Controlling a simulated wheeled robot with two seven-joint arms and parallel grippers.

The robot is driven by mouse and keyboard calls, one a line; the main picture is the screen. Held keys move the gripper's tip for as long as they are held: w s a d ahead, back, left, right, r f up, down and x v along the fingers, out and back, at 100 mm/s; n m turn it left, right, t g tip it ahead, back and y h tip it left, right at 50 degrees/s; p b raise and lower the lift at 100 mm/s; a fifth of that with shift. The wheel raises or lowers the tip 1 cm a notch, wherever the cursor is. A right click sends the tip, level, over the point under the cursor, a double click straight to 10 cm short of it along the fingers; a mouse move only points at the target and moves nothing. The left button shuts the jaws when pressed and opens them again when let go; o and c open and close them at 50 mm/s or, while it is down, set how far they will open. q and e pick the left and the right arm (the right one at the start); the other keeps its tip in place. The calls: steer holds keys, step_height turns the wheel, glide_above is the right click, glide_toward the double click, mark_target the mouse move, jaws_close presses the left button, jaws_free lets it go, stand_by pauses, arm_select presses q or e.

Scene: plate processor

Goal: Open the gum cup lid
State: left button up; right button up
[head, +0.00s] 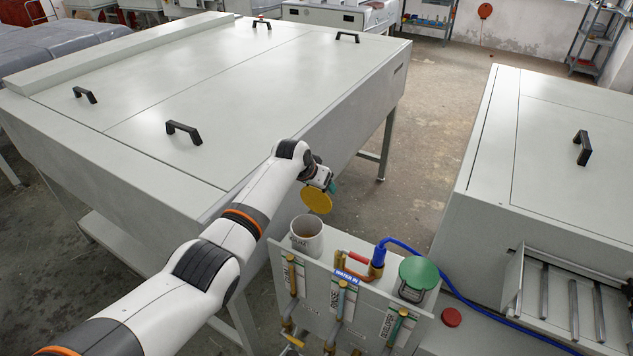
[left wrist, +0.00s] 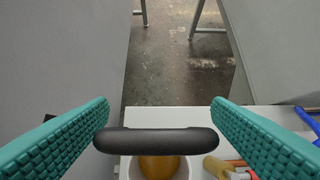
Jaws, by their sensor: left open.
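The gum cup (head: 307,238) is a light round container at the back left of the small panel unit, its top open. A yellow disc-shaped lid (head: 316,202) is tilted up above and behind it, facing the head camera. My left gripper (head: 330,186) is at the lid's upper edge. In the left wrist view the open teal fingers of my left gripper (left wrist: 160,103) are on either side of a black bar (left wrist: 170,141); whether they touch it is unclear. The white cup rim with an orange round area (left wrist: 158,167) shows below the bar. My right gripper is not in view.
A large grey machine table (head: 230,90) with black handles lies to the left of my arm. Beside the cup stand a blue hose (head: 420,255) and a green-lidded developer cup (head: 418,271). Another grey machine (head: 560,150) is at the right. Open floor lies between the machines.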

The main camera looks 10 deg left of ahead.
arm_select(q)
steer(key=shift+s+a+r, duration=0.2)
steer(key=shift+s+r, duration=0.05)
steer(key=shift+r, duration=0.1)
steer(key=v, duration=1.1)
steer(key=shift+b, duration=0.4)
steer(key=shift+f, duration=0.15)
